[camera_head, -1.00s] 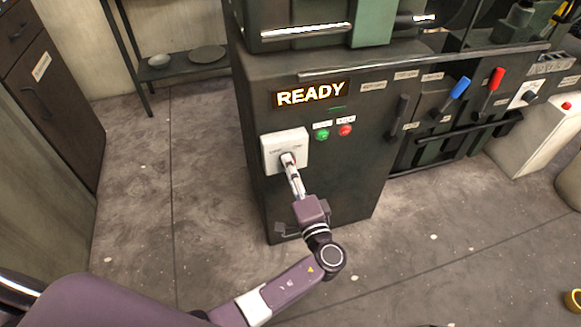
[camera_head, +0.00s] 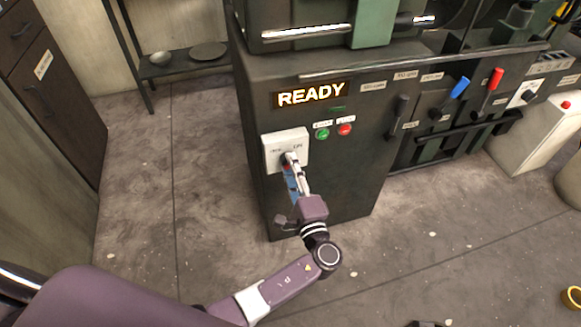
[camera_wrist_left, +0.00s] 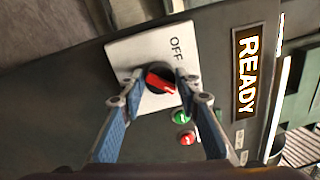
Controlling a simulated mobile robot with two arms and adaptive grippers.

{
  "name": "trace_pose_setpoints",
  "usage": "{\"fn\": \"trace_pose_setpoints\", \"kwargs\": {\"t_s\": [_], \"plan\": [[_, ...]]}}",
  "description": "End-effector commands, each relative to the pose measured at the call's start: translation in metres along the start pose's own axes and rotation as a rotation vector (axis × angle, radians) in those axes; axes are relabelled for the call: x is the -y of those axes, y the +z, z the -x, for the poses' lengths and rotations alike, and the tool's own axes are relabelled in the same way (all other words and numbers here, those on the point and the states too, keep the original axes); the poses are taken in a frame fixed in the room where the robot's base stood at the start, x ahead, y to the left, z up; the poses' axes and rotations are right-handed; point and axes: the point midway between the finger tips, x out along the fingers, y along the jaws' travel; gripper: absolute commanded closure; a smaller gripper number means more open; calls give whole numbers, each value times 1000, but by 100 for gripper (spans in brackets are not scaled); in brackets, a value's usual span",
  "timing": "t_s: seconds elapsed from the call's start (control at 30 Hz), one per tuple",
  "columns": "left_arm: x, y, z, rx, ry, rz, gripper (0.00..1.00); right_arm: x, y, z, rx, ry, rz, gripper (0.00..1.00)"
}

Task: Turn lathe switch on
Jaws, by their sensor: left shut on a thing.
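The lathe switch is a white square plate (camera_head: 276,147) on the front of the dark lathe cabinet, marked OFF and ON. In the left wrist view, its round black knob with a red pointer (camera_wrist_left: 160,83) sits between the two fingers of my left gripper (camera_wrist_left: 157,77). The word OFF shows upright-sideways on the plate beside the knob. In the head view my left gripper (camera_head: 290,160) reaches up to the plate and covers most of the knob. The gripper is shut on the knob. My right gripper does not show.
A lit READY sign (camera_head: 312,93) is above the switch. A green button (camera_head: 322,134) and a red button (camera_head: 345,129) are close to its right. Blue (camera_head: 460,88) and red (camera_head: 495,79) levers stand farther right. A shelf with bowls (camera_head: 185,66) is at the back left.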

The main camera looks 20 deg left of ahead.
Motion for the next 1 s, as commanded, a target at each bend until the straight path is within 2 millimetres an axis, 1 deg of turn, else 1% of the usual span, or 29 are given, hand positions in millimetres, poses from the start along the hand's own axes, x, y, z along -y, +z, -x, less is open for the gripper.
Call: {"fn": "trace_pose_setpoints", "kwargs": {"t_s": [0.17,0.2,0.33,0.6,0.73,0.87,1.0], "plan": [[-2,0,0,-1,2,-6,94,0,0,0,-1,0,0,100],[-2,0,0,-1,2,-6,68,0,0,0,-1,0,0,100],[-2,0,0,-1,2,-4,53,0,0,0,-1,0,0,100],[-1,0,0,0,1,-2,53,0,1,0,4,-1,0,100],[-1,0,8,-2,2,-1,53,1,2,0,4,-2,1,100],[-2,0,30,-2,4,-1,53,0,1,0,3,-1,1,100],[-2,0,61,-3,5,-2,53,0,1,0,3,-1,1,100]]}}
